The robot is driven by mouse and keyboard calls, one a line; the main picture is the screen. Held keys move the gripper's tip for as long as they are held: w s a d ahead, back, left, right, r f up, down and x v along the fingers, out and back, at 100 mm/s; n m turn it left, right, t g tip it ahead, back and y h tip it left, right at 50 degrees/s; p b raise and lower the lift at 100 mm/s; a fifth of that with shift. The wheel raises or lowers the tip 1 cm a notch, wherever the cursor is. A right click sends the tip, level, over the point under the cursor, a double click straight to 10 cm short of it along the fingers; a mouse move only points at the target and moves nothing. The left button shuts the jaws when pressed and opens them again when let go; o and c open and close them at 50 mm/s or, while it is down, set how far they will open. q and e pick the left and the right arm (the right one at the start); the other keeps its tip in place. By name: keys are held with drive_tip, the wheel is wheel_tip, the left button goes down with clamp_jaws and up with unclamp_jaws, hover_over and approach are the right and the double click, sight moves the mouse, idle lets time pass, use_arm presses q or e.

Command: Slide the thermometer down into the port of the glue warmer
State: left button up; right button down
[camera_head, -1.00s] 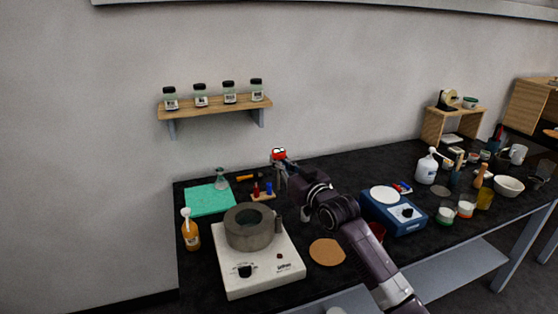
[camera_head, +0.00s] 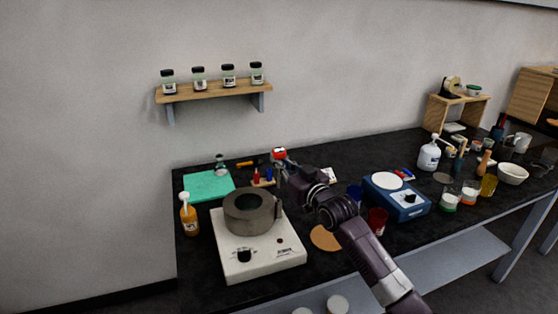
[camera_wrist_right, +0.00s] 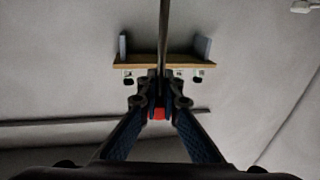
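The glue warmer is a white box (camera_head: 228,262) with a thick grey round pot (camera_head: 249,225) on top. A small dark upright tube (camera_head: 279,219), which looks like its port, stands at the pot's right side. My right gripper (camera_head: 281,166) is shut on the thermometer, whose red head (camera_head: 279,153) with a pale face shows above the fingers. In the right wrist view the red part (camera_wrist_right: 159,113) sits between the fingertips (camera_wrist_right: 160,101), and a thin grey stem (camera_wrist_right: 163,40) extends from them. In the head view the stem's lower end is hard to make out. My left gripper is not in view.
A blue device (camera_head: 398,199) with a white disc stands right of my right arm. An amber pump bottle (camera_head: 189,219) stands left of the warmer. A green mat (camera_head: 207,187) and a small stand with red and blue items (camera_head: 263,182) lie behind. A cork disc (camera_head: 325,238) lies to the right.

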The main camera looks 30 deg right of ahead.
drive_tip(key=shift+p, duration=0.6)
idle(1.3)
drive_tip(key=shift+w+f+b, duration=0.15)
drive_tip(key=shift+f+b, duration=3.2)
drive_tip(key=shift+f, duration=1.7)
drive_tip(key=c, duration=2.1)
unclamp_jaws()
drive_tip(key=shift+s+a+f, duration=0.1)
drive_tip(key=shift+s+a, duration=0.05)
drive_tip(key=shift+s, duration=3.85)
